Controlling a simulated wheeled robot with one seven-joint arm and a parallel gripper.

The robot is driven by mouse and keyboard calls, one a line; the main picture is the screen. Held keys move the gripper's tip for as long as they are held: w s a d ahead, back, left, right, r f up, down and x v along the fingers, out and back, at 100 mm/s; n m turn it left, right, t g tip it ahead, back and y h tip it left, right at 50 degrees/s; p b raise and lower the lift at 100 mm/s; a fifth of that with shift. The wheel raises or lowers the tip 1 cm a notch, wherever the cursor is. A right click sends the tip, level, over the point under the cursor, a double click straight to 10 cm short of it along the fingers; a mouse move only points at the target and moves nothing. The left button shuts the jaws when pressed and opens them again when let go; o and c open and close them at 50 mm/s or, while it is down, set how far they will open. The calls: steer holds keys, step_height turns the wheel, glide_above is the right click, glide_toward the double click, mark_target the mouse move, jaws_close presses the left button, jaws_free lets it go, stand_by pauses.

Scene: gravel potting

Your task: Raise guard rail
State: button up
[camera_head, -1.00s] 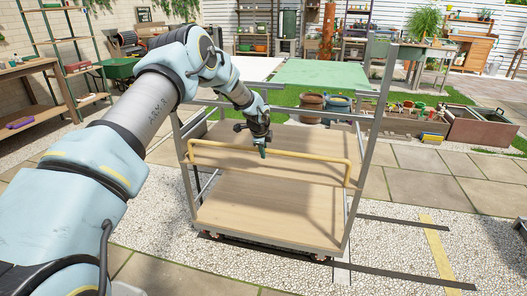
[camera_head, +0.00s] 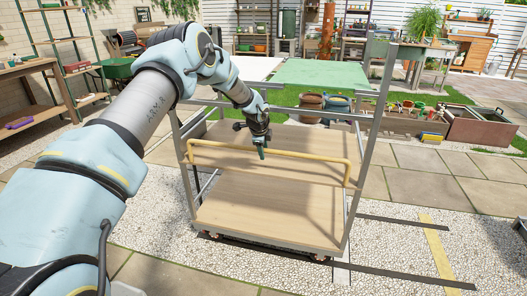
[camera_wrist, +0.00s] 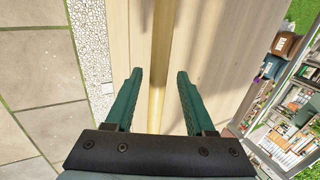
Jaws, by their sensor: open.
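The guard rail (camera_head: 300,155) is a yellow bar across the near side of a grey-framed cart, level with its upper wooden shelf, with bent ends at the posts. My gripper (camera_head: 262,152) is at the rail, left of its middle, pointing down. In the wrist view, the open green fingers of my gripper (camera_wrist: 158,80) stand apart on either side of the yellow rail (camera_wrist: 158,100), with gaps on both sides. The rail runs between them and appears not gripped. Whether the fingertips reach past the bar's depth is hard to tell.
The cart has an upper shelf (camera_head: 285,138) and a lower shelf (camera_head: 270,210), both bare wood. Its tall right post (camera_head: 368,140) stands beside the rail's right end. Gravel and paving surround it. Pots and a planter box (camera_head: 478,128) stand behind.

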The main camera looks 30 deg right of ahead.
steer(key=b+v, duration=0.1)
steer(key=v, duration=0.9)
steer(key=shift+r, duration=0.15)
steer(key=shift+a, duration=0.1)
